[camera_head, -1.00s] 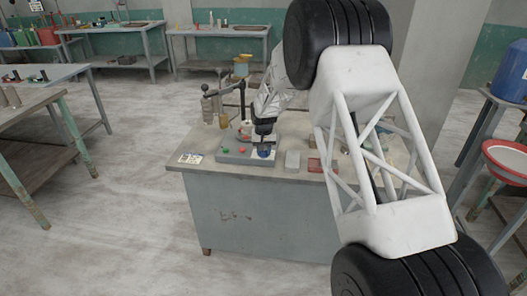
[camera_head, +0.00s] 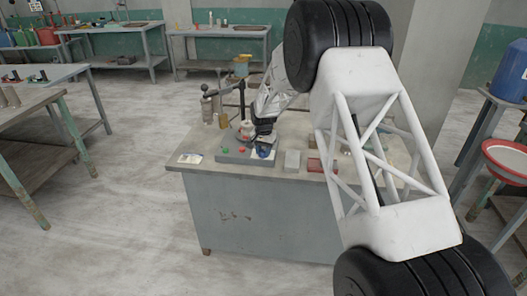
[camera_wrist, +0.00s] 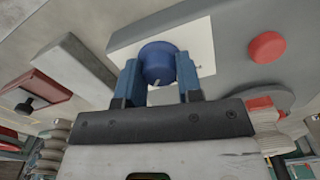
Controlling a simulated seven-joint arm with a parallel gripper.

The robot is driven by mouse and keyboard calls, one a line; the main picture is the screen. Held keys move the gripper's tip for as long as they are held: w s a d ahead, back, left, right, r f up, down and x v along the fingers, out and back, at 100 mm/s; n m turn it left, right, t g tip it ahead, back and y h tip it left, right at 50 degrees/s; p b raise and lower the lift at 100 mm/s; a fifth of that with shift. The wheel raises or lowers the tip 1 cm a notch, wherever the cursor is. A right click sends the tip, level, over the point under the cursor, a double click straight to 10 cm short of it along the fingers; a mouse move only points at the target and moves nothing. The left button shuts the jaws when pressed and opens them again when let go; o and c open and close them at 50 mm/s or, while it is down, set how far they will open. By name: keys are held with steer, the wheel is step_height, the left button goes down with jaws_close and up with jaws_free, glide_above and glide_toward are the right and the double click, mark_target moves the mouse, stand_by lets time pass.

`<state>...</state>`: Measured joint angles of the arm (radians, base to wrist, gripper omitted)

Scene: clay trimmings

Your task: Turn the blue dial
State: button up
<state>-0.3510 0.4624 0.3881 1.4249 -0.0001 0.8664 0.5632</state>
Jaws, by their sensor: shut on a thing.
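The blue dial (camera_wrist: 158,62) is a round knob with a pale pointer mark, on a white plate (camera_wrist: 205,50) on the grey control box. In the wrist view my gripper (camera_wrist: 158,78) has its two blue fingers on either side of the dial, closed on it. The pointer mark shows near the dial's lower edge, between the fingers. In the head view my gripper (camera_head: 264,146) is at the right end of the grey control box (camera_head: 232,157), and the dial there is mostly hidden by it.
A red button (camera_wrist: 267,47) sits beside the dial; it and a green button (camera_head: 226,149) show on the box. A grey block (camera_head: 292,160) and a red box (camera_head: 316,165) stand to the right. A stand with a dark arm (camera_head: 241,100) rises behind. The bench's left front is mostly clear.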

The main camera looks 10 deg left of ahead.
mark_target(264, 151)
steer(key=o, duration=0.9)
steer(key=shift+r, duration=0.15)
steer(key=shift+r, duration=3.8)
